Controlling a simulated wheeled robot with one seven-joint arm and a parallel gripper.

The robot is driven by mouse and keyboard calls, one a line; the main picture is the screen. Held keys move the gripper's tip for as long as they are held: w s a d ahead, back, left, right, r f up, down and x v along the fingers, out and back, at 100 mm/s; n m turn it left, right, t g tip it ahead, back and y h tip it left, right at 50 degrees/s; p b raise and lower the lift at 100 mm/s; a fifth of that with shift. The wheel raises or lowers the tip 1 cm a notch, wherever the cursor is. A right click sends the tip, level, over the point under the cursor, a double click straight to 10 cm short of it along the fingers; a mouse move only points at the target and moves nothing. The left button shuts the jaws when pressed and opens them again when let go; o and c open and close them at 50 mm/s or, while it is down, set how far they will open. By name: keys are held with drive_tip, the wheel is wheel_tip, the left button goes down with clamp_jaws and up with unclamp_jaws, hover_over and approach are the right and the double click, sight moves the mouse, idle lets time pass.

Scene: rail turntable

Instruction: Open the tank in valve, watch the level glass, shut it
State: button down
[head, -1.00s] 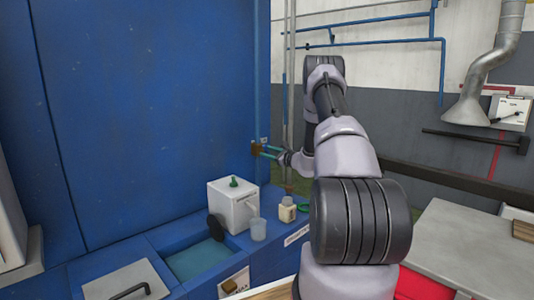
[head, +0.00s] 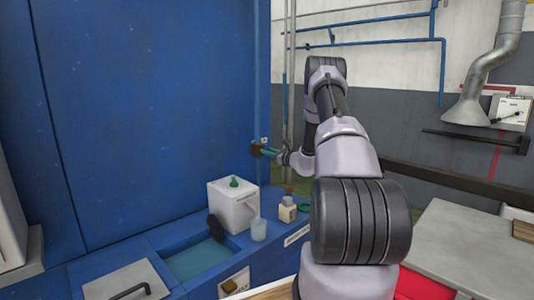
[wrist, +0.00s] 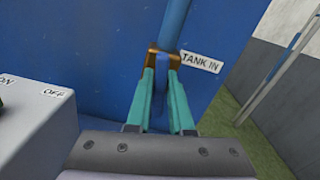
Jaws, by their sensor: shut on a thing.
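The tank in valve is a brass fitting (wrist: 152,49) on a vertical blue pipe (wrist: 176,22), beside the white TANK IN label (wrist: 201,62) in the wrist view. My gripper (wrist: 161,75) has teal fingers shut on the valve's blue handle (wrist: 160,92), which shows between them. In the head view the brass valve (head: 256,148) sits at the right edge of the blue cabinet, and my gripper (head: 268,152) reaches it from the right. I cannot make out the level glass for certain in either view.
A blue basin with teal liquid (head: 198,260) is at lower left. A grey bench (head: 455,245) is at right. A white switch box (wrist: 35,118) is close at left.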

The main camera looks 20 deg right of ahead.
drive_tip(key=shift+d+m, duration=0.1)
drive_tip(key=shift+m, duration=1.1)
drive_tip(key=c, duration=0.8)
unclamp_jaws()
drive_tip(key=shift+c, duration=0.2)
drive_tip(key=v, duration=1)
drive_tip(key=shift+s, duration=0.4)
drive_tip(key=shift+d, duration=0.15)
